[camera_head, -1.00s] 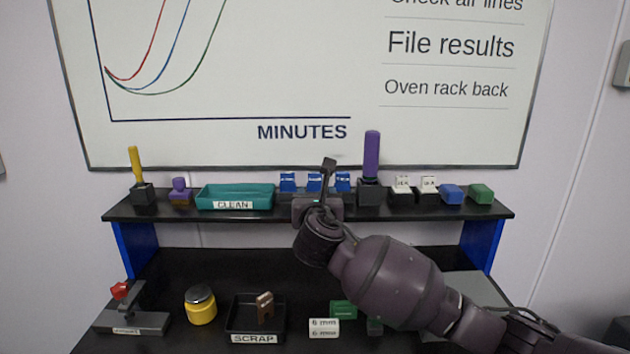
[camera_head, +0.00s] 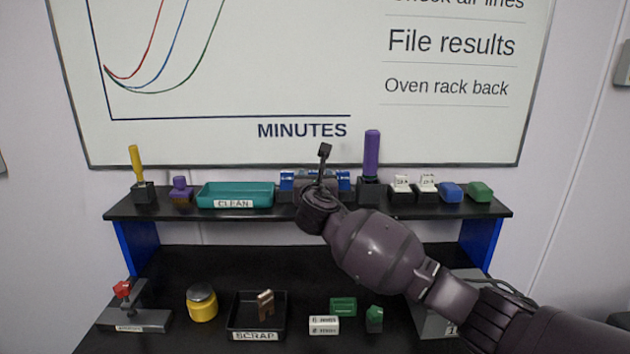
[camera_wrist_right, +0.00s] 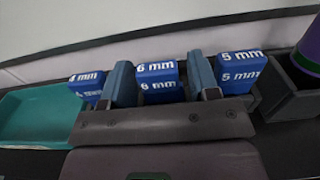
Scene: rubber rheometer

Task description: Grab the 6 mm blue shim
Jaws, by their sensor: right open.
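The 6 mm blue shim (camera_wrist_right: 158,81) stands in the middle of a row of blue shims in the right wrist view, its label facing me. My right gripper (camera_wrist_right: 161,82) is open, with one finger on each side of this shim. Gaps show between the shim and both fingers; I cannot tell how deep the fingers reach. In the head view my right gripper (camera_head: 317,181) is at the upper shelf and hides the middle shim. My left gripper is in neither view.
A blue shim, apparently 4 mm (camera_wrist_right: 86,83), stands left and the 5 mm shim (camera_wrist_right: 239,69) right, each close to a finger. The teal CLEAN tray (camera_head: 235,188) is left of the row. A purple-handled tool (camera_head: 371,156) stands right on the shelf (camera_head: 420,211).

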